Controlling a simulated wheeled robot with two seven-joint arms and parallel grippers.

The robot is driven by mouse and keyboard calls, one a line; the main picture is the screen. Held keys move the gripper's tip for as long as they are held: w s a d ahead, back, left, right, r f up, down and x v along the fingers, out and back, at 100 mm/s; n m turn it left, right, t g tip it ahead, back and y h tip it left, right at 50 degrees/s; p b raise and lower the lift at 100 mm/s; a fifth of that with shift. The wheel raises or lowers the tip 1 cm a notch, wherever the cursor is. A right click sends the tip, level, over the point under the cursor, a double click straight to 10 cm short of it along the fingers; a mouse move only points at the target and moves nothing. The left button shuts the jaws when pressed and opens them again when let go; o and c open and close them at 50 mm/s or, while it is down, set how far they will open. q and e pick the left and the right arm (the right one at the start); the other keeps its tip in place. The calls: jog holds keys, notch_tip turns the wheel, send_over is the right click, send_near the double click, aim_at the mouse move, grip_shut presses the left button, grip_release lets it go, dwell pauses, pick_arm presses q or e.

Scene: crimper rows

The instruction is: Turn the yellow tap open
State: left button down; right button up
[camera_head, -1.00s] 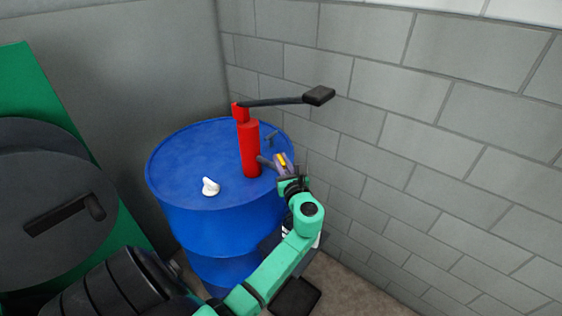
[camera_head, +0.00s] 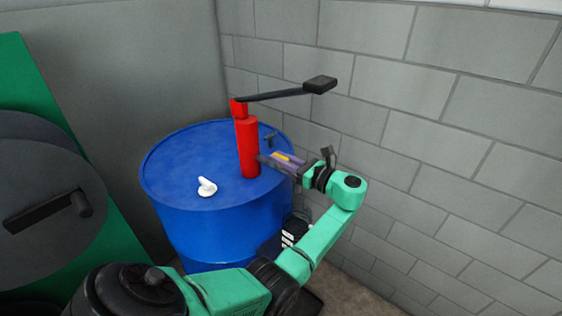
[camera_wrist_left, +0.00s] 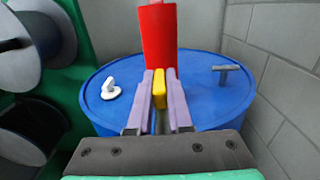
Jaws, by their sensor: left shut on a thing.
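The yellow tap (camera_head: 284,157) shows as a small yellow bar at the right side of the red pump (camera_head: 248,148), above the blue drum. My left gripper (camera_head: 277,161) reaches it from the right, its purple fingers on both sides of the yellow piece. In the left wrist view my left gripper (camera_wrist_left: 159,90) is shut on the yellow tap (camera_wrist_left: 159,88), which stands upright between the fingers in front of the red pump (camera_wrist_left: 158,40). The fingers hide most of the tap and its joint to the pump. My right gripper is not in view.
The blue drum (camera_head: 175,165) carries a white fitting (camera_head: 207,187) and a small dark T-shaped piece (camera_wrist_left: 227,74). The pump's black lever (camera_head: 280,94) reaches right toward the block wall (camera_head: 430,130). Dark reels (camera_head: 50,190) stand at the left.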

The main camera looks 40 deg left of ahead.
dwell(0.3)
pick_arm(q)
jog(key=c, duration=0.8)
grip_release()
jog(key=shift+c, duration=0.2)
jog(key=d+b, duration=0.3)
jog(key=d, duration=1.1)
jog(key=shift+w+d+b, duration=0.25)
jog(key=shift+b, duration=0.05)
